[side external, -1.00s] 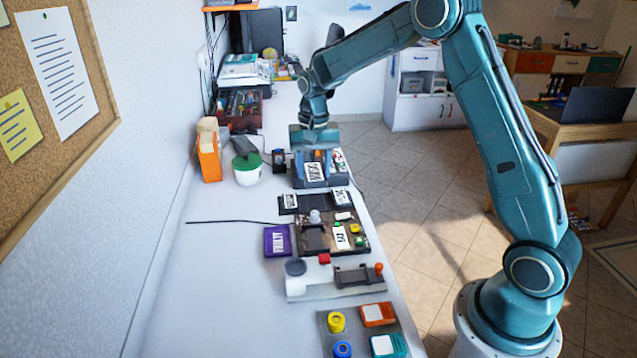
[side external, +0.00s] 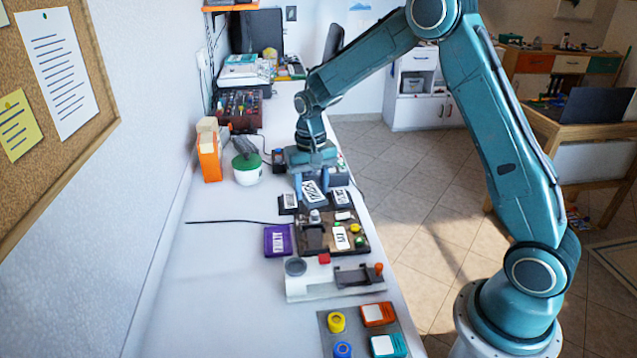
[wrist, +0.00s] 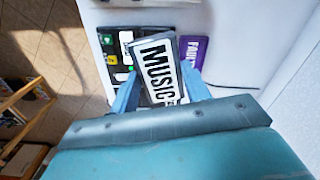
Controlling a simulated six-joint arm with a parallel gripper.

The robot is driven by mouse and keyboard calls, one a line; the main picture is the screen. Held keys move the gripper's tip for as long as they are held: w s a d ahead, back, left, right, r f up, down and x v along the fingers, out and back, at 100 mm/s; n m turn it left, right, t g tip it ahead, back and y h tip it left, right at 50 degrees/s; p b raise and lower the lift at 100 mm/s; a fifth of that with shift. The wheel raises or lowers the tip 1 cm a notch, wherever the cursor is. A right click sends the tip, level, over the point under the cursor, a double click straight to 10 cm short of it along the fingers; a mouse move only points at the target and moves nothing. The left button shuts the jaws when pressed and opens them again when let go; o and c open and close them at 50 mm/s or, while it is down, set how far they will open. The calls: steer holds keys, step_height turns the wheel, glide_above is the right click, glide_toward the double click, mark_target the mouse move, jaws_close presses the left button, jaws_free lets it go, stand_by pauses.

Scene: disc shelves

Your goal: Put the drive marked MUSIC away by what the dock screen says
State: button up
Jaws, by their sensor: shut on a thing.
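My gripper (side external: 313,188) is shut on the drive marked MUSIC (wrist: 158,72), a dark slab with a white label. The drive also shows between the fingers in the side view (side external: 314,193), tilted and above the bench. It hangs near two dark holders with white labels, a left one (side external: 288,208) and a right one (side external: 341,206). A brown-black board (side external: 318,249) with a white labelled piece and green and yellow parts lies just in front. I cannot pick out readable text on a dock screen.
A purple case marked FAULT (side external: 278,240) lies left of the board; it also shows in the wrist view (wrist: 193,50). Nearer are a pale fixture (side external: 308,289) and a grey panel (side external: 360,322) with coloured parts. The left bench is mostly clear.

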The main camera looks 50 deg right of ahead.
steer(key=s+a+f+n, duration=0.6)
steer(key=shift+a, duration=0.3)
steer(key=a+r+n, duration=0.6)
steer(key=a+n, duration=0.3)
steer(key=a, duration=0.4)
glide_above(278, 319)
step_height(278, 319, down, 16)
steer(key=shift+w+r, duration=0.1)
steer(key=shift+r, duration=0.15)
steer(key=shift+f, duration=1.9)
steer(key=shift+f, duration=0.15)
steer(key=o, duration=1.1)
